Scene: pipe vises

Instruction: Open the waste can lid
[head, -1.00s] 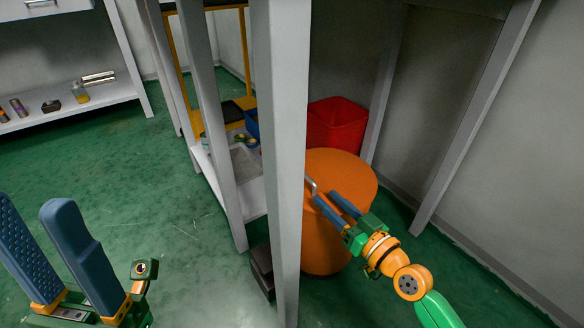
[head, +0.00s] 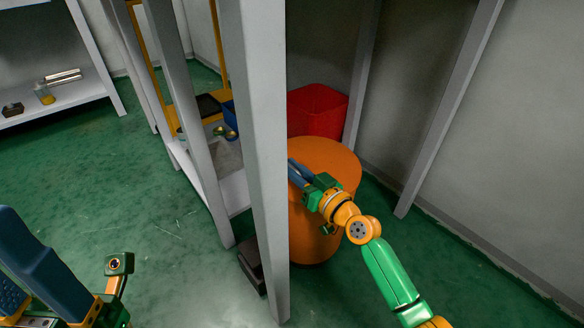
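The waste can (head: 318,238) is an orange cylinder on the floor right of a grey post. Its flat orange lid (head: 330,155) lies level on top, and the post hides its left edge. My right gripper (head: 292,172) reaches over the lid's left part from the lower right. Its fingertips are partly behind the post, so whether they are open or shut, or touch a handle, is hidden. My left gripper (head: 18,262) is at the lower left, far from the can, with its two blue fingers apart and nothing seen between them.
The grey post (head: 260,130) stands directly left of the can. A red bin (head: 318,110) is behind the can. A dark box (head: 252,263) lies at the post's foot. A low shelf (head: 232,160) is to the left. The green floor (head: 130,190) at left is clear.

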